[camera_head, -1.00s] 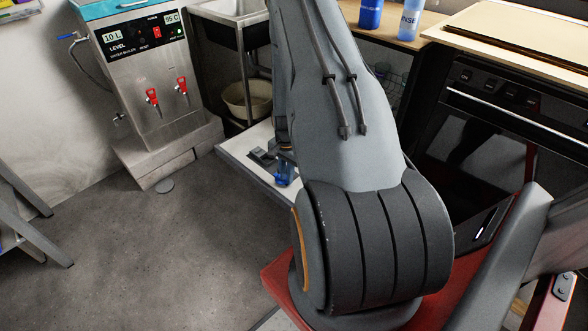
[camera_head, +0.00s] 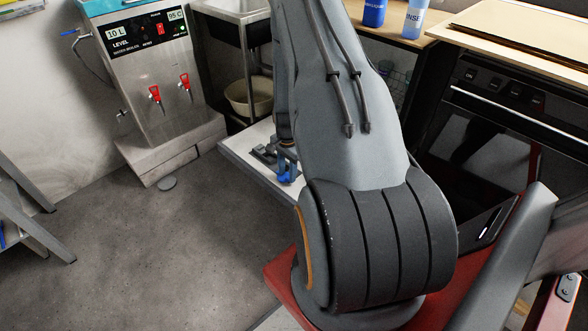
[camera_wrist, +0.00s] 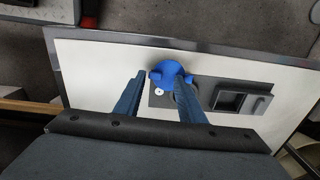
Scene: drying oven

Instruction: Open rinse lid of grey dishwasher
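The dishwasher's open door, a white panel with a grey rim, lies flat in the head view (camera_head: 238,153) and fills much of the wrist view (camera_wrist: 85,75). The blue rinse lid (camera_wrist: 168,72) sits on it beside a grey dispenser compartment (camera_wrist: 243,99). My gripper (camera_wrist: 159,76) is open above the door, its two blue-grey fingers apart. In the wrist view, the right finger overlaps the lid and the left finger is left of it. Contact cannot be told. In the head view, my arm hides most of the door; something blue (camera_head: 287,172) shows beside it.
A water boiler (camera_head: 150,75) stands on a plinth at the back left. A sink (camera_head: 225,12) is behind the door. Bottles, one labelled rinse (camera_head: 414,20), stand on a wooden counter. A black appliance (camera_head: 490,130) is at right.

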